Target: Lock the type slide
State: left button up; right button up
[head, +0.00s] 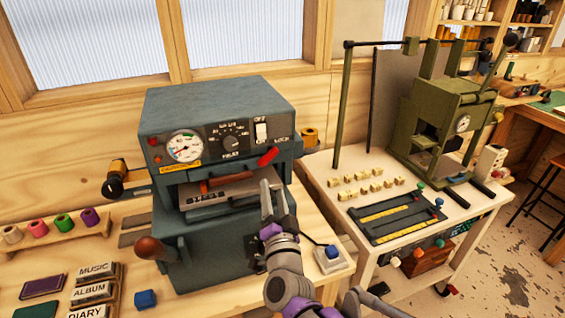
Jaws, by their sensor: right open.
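The type slide (217,194), a grey plate with raised letters, sits in the front opening of the dark blue-grey press (222,105). A red-brown bar handle (226,182) lies across the opening at the slide. A small red lever (268,156) sticks out, tilted, at the right of the press front, below the switch. My right gripper (266,196) is open, in front of the opening's right end, just below the red lever. It hides the slide's right end. I cannot tell whether it touches the slide. My left gripper is out of view.
The press front has a gauge (185,146), a dial (231,142) and a white switch (262,131). A brown knob (150,247) juts out at lower left. Type blocks (97,271) and foil rolls (64,223) lie left. A green press (443,125) stands right.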

aim_at(274, 155)
jog(key=w+r+m, duration=0.1)
jog(key=w, duration=0.2)
jog(key=w+r+h+p, duration=0.1)
jog(key=w, duration=0.3)
jog(key=w+m+t+h, duration=0.1)
jog(key=w, duration=0.3)
jog(key=shift+w+d+r+m, duration=0.1)
jog(key=shift+w+r+m, duration=0.1)
jog(key=shift+r+m, duration=0.15)
grip_shut()
